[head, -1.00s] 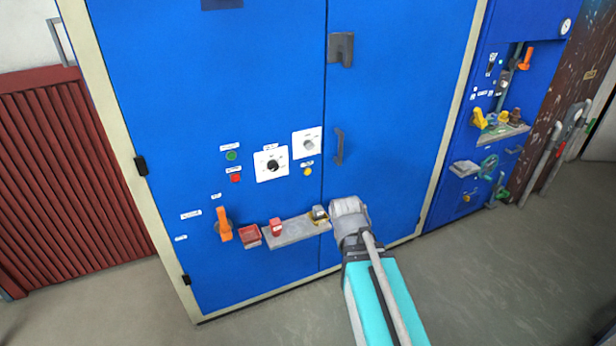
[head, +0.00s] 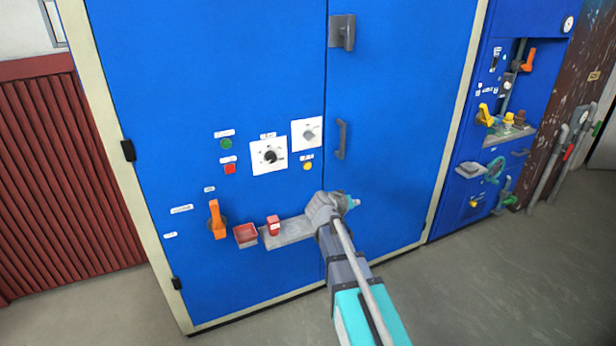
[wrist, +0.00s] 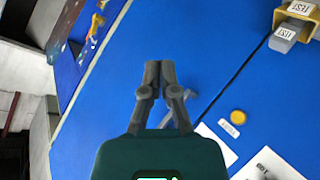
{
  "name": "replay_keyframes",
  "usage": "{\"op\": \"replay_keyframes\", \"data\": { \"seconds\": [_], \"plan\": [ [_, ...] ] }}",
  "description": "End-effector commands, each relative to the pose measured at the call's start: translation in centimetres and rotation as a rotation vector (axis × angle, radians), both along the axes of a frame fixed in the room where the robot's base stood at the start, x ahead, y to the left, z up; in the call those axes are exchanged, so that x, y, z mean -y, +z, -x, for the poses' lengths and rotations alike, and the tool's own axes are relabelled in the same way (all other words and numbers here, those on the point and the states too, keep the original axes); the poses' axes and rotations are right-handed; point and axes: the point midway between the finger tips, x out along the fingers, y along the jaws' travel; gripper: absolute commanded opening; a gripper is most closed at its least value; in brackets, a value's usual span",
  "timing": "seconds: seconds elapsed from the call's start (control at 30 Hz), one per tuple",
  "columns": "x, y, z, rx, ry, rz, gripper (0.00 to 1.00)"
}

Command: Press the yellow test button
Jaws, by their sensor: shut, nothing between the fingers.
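The yellow test button (head: 307,166) is a small round button on the blue cabinet front, under the right white dial plate, with a small label above it. In the wrist view the yellow button (wrist: 238,117) lies right of my fingers, with its label beside it. My gripper (wrist: 153,66) is shut and empty, its two fingers together in front of the blue door. The button is apart from the fingertips. In the head view my wrist covers the right end of the shelf, and my fingers are hidden or too small to make out.
A grey shelf (head: 290,232) with a red block (head: 274,225) sticks out below the button. An orange lever (head: 216,219) and a red tray (head: 246,236) are at its left. Dark door handles (head: 341,139) stand out at the right. A yellow holder (wrist: 300,8) shows in the wrist view.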

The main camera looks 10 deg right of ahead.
Motion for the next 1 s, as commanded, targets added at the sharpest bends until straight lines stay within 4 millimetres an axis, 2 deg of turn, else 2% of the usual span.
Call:
{"op": "replay_keyframes", "data": {
  "seconds": [0.03,0.2,0.6,0.8,1.0],
  "plan": [
    [-0.3,-0.8,-1.3,0.029,0.016,0.029,0.00],
    [-1.3,-0.6,-4.7,0.129,0.082,0.130,0.00],
    [-5.8,-0.8,-11.5,0.307,0.278,0.333,0.00],
    [-7.6,-0.9,-13.2,0.347,0.347,0.387,0.00],
    [-8.2,-0.8,-13.7,0.359,0.372,0.405,0.00]
  ]
}}
